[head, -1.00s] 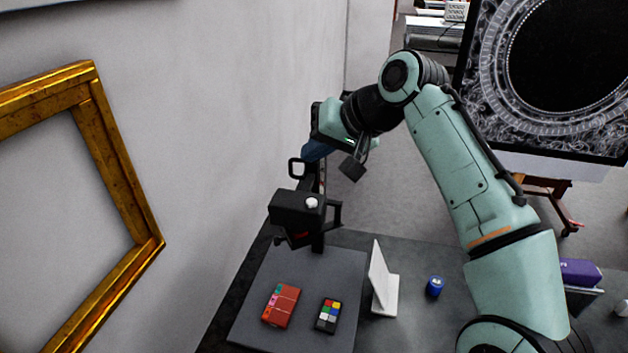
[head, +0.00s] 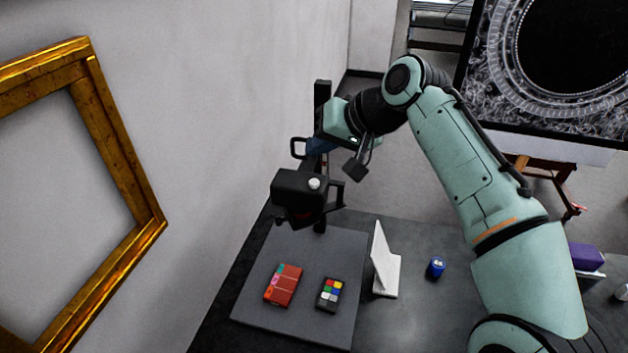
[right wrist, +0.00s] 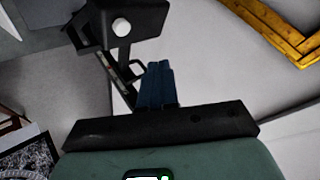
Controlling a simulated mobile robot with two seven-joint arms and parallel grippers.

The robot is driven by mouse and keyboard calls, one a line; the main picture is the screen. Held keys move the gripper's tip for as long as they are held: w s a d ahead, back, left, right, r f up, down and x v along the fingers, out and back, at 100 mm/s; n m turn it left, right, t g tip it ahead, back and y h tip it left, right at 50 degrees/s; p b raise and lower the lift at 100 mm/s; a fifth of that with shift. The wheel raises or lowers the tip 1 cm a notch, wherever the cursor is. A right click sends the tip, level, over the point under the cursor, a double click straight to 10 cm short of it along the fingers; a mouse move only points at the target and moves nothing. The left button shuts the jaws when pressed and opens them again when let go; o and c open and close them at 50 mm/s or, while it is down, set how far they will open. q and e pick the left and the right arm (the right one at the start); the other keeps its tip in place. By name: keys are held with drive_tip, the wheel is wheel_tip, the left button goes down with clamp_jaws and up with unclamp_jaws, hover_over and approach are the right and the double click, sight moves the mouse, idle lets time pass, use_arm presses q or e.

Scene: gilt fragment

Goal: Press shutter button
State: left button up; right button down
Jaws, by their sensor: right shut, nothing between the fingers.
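The black camera rig (head: 298,187) stands on a post at the back of the table, with a round white shutter button (head: 314,183) on its top. The rig also shows in the right wrist view (right wrist: 145,14), with the white button (right wrist: 121,27) facing up. My right gripper (head: 318,146) is just behind and above the rig in the head view, apart from the button. Its blue fingers (right wrist: 157,84) are together and hold nothing. The finger tips point toward the rig in the right wrist view. My left gripper is in neither view.
A grey mat (head: 300,245) on the table holds a red box (head: 283,285) and a colour-patch card (head: 330,294). A white stand (head: 385,262) and a blue jar (head: 437,267) are to the right. A gilt frame (head: 150,225) is at left against the wall.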

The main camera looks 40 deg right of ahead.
sight(319, 186)
drive_tip(key=f, duration=0.2)
drive_tip(key=f+b, duration=0.1)
drive_tip(key=shift+w+f, duration=0.2)
drive_tip(key=shift+f, duration=0.2)
drive_tip(key=shift+s+f, duration=0.1)
drive_tip(key=shift+f, duration=0.1)
drive_tip(key=shift+s+f+b, duration=0.15)
drive_tip(key=shift+s+b, duration=0.2)
drive_tip(key=shift+b, duration=0.05)
drive_tip(key=shift+w, duration=0.4)
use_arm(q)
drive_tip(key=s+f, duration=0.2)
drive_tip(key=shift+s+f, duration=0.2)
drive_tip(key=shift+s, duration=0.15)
use_arm(e)
drive_tip(key=shift+s, duration=0.15)
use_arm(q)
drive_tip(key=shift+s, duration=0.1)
use_arm(e)
drive_tip(key=shift+f, duration=0.1)
drive_tip(key=shift+f, duration=0.3)
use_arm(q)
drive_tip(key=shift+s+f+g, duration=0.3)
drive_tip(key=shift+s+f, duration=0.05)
